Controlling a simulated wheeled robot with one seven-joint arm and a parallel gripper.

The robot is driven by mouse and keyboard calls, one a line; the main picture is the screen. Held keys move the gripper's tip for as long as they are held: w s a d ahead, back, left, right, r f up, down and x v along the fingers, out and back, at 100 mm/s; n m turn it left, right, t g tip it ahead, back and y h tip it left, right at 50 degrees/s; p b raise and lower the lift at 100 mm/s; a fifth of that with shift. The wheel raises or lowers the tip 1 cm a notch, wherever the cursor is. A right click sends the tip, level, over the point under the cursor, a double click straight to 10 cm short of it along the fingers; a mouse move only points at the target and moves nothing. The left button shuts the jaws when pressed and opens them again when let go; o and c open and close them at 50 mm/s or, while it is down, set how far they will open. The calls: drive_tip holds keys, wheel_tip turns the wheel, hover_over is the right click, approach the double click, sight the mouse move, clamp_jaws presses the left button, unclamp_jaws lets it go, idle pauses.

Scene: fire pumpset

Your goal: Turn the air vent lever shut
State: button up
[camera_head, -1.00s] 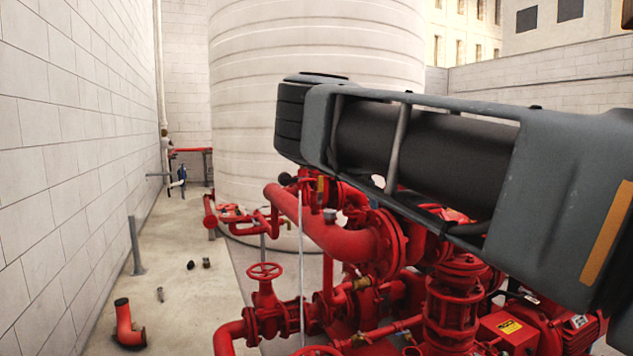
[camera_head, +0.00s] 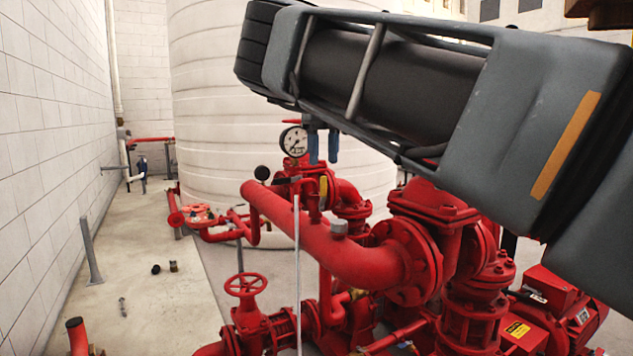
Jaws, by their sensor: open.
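A small yellow lever (camera_head: 323,187), which looks like the air vent lever, stands on the red pipework just above the large red pipe (camera_head: 325,238). It is small in view, and I cannot tell how far it is turned. My gripper (camera_head: 323,160) shows only as two blue fingertips pointing down below my arm. They are spread apart with nothing seen between them. They appear above the yellow lever in the picture, apart from it. The rest of my gripper is hidden behind my arm.
A pressure gauge (camera_head: 294,141) is left of the fingertips, above the pipework. A red handwheel (camera_head: 246,284) stands lower left. A thin upright pole (camera_head: 298,280) is in front of the pipes. A white tank (camera_head: 215,110) stands behind. The floor (camera_head: 145,300) at left is mostly clear.

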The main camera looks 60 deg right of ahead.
sight(324, 182)
wheel_tip(324, 182, down, 8)
drive_tip(key=shift+r+p, duration=0.25)
drive_tip(key=shift+p, duration=0.15)
drive_tip(key=shift+c, duration=0.2)
clamp_jaws()
drive_tip(key=shift+s, duration=0.1)
